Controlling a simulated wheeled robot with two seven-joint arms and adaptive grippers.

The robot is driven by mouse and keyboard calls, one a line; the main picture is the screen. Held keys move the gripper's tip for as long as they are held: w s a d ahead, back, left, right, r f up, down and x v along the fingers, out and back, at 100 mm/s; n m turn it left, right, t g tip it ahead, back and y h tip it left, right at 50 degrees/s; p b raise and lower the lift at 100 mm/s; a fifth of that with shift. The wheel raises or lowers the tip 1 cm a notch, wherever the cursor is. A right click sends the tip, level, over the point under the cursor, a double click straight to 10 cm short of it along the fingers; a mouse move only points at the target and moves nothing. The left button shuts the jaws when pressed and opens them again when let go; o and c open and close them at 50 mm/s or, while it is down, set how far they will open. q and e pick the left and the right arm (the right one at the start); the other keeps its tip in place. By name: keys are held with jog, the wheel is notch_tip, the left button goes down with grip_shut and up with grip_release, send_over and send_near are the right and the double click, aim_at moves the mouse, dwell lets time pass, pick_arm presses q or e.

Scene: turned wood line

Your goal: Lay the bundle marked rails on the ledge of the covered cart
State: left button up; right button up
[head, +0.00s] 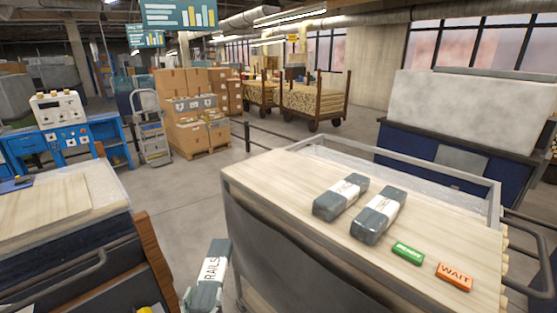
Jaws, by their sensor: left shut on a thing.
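The bundle marked RAILS (212,270) is a dark grey bar with a white label band, standing steeply tilted at the bottom of the head view. My left gripper (188,298), only partly in view at the bottom edge, is shut on it. The bundle is in front of and left of the nearest cart (270,185), apart from its top in the picture. This cart has a pale wooden top and a dark grey covering on its side. Another cart (470,110) at the back right has a large pale grey cover over a blue body. My right gripper is out of view.
Two grey bundles (341,196) (378,215) with white bands lie on the near cart's top. A green block (408,254) and an orange WAIT block (455,277) lie right of them. A metal rail edges the top. Its left part is bare. A wood-topped cart (60,210) stands left.

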pick_arm(q)
notch_tip(320, 180, down, 7)
jog(key=b, duration=0.6)
jog(key=shift+r+b, duration=0.15)
jog(key=shift+b, duration=0.25)
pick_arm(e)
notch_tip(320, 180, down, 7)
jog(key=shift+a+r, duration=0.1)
pick_arm(q)
jog(key=shift+a, duration=0.1)
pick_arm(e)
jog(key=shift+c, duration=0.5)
